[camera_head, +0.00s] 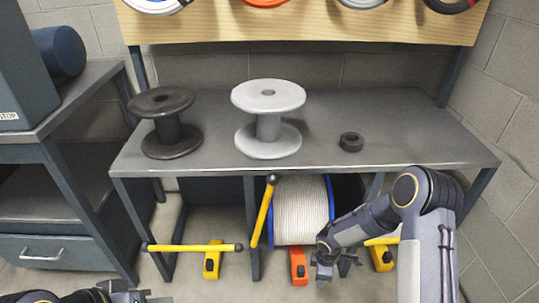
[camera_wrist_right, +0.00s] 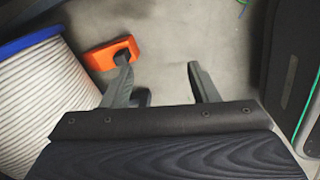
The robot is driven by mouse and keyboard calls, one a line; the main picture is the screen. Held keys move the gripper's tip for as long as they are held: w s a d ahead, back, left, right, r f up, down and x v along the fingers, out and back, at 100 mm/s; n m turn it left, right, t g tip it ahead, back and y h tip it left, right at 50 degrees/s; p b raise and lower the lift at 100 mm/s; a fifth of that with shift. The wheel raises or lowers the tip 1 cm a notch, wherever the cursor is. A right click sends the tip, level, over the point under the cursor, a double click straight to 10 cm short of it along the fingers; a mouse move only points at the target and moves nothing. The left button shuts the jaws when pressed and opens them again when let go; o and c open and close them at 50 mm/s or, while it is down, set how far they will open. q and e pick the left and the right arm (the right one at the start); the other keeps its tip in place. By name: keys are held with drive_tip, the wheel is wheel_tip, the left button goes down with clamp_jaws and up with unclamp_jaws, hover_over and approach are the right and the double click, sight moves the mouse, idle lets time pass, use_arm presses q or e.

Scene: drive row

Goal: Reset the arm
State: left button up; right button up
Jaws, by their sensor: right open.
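My right arm comes in from the right and reaches down in front of the bench. Its gripper (camera_head: 337,268) hangs low, right of the white-wound blue reel (camera_head: 302,212). In the right wrist view the two fingers (camera_wrist_right: 160,66) are apart with only floor between them. An orange block with a black part (camera_wrist_right: 108,54) lies on the floor beyond the left finger, and the reel (camera_wrist_right: 45,92) is at the left. My left gripper (camera_head: 128,294) shows only partly at the bottom left edge; its jaw state is unclear.
The bench (camera_head: 330,105) carries a black spool (camera_head: 168,132), a grey spool (camera_head: 268,125) and a small black ring (camera_head: 351,141). One yellow bar (camera_head: 195,248) lies level; another (camera_head: 262,214) tilts upright beside the reel. A dark drawer table (camera_head: 45,250) stands left.

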drive_tip(key=s+d+r+m+t, duration=0.1)
drive_tip(key=s+d+r+m, duration=0.2)
drive_tip(key=r, duration=0.5)
drive_tip(key=s+d+r+m, duration=0.2)
drive_tip(key=r+m, duration=0.1)
drive_tip(key=r, duration=0.5)
drive_tip(key=s+d+r+m+t, duration=0.1)
drive_tip(key=s+d+r+m, duration=0.2)
drive_tip(key=r, duration=0.6)
drive_tip(key=s+a+r+m+t+y, duration=0.2)
drive_tip(key=s+r+m, duration=0.2)
drive_tip(key=s, duration=0.4)
drive_tip(key=s+a+r+m+t+y, duration=0.15)
drive_tip(key=s+r+m, duration=0.25)
drive_tip(key=s, duration=0.5)
wheel_tip(320, 180, up, 34)
drive_tip(key=p, duration=3.4)
drive_tip(key=shift+w+a+r, duration=0.25)
drive_tip(key=shift+w+a, duration=0.05)
drive_tip(key=shift+w, duration=0.1)
drive_tip(key=shift+g+y, duration=0.25)
